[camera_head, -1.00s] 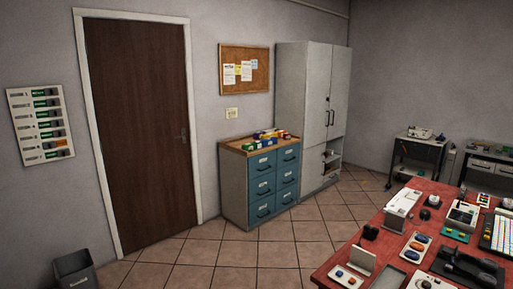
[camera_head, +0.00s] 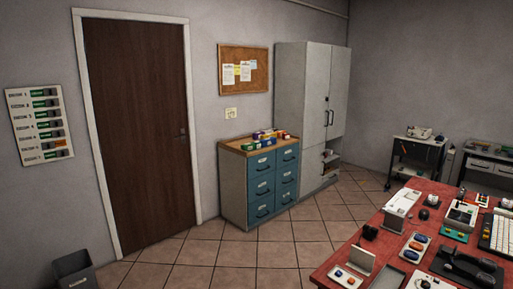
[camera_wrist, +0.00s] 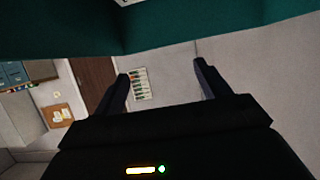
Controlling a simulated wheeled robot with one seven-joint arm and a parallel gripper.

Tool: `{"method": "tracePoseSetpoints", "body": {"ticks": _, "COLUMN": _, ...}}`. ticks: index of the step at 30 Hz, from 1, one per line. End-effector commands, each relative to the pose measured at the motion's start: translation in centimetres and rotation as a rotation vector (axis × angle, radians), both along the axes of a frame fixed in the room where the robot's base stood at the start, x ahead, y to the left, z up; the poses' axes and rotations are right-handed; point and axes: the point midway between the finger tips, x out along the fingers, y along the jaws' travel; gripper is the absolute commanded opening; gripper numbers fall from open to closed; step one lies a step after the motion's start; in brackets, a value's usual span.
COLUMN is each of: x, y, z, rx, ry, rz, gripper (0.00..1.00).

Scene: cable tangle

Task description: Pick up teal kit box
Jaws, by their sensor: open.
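Several small coloured boxes (camera_head: 266,136) stand in a group on the wooden top of the blue drawer cabinet. They are too small in the head view to tell which one is the teal kit box. My gripper (camera_wrist: 160,70) shows only in the wrist view, with its two dark fingers spread apart and nothing between them. It is well away from the boxes. A large teal surface (camera_wrist: 200,25) fills the top of the wrist view, close to the camera; I cannot tell what it belongs to.
The blue drawer cabinet (camera_head: 233,187) stands between the brown door (camera_head: 138,130) and a tall grey cupboard (camera_head: 302,120). Tiled floor in front of it is clear. A red table (camera_head: 345,258) crowded with items is at lower right.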

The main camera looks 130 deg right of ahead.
Motion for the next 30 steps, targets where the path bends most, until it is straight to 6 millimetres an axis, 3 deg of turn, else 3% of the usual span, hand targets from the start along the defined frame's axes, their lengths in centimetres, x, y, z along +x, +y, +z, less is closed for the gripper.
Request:
{"method": "tracePoseSetpoints", "body": {"ticks": 5, "x": 1.5, "y": 1.5, "z": 0.7, "rx": 0.07, "ry": -0.018, "rz": 0.091, "gripper": 0.75}}
{"method": "tracePoseSetpoints", "body": {"ticks": 8, "x": 3.2, "y": 4.0, "z": 1.6, "rx": 0.169, "ry": -0.032, "rz": 0.226, "gripper": 0.75}}
{"method": "tracePoseSetpoints", "body": {"ticks": 12, "x": 5.1, "y": 10.0, "z": 3.6, "rx": 0.35, "ry": -0.015, "rz": 0.493, "gripper": 0.75}}
{"method": "tracePoseSetpoints", "body": {"ticks": 15, "x": 4.9, "y": 15.0, "z": 5.2, "rx": 0.472, "ry": 0.04, "rz": 0.69, "gripper": 0.75}}
{"method": "tracePoseSetpoints", "body": {"ticks": 20, "x": 1.4, "y": 22.3, "z": 7.7, "rx": 0.62, "ry": 0.2, "rz": 0.983, "gripper": 0.75}}
{"method": "tracePoseSetpoints", "body": {"ticks": 24, "x": -4.3, "y": 26.8, "z": 9.4, "rx": 0.694, "ry": 0.413, "rz": 1.196, "gripper": 0.75}}
{"method": "tracePoseSetpoints", "body": {"ticks": 27, "x": -8.4, "y": 28.2, "z": 10.3, "rx": 0.71, "ry": 0.571, "rz": 1.295, "gripper": 0.75}}
{"method": "tracePoseSetpoints", "body": {"ticks": 30, "x": -11.3, "y": 28.5, "z": 10.7, "rx": 0.706, "ry": 0.692, "rz": 1.349, "gripper": 0.75}}
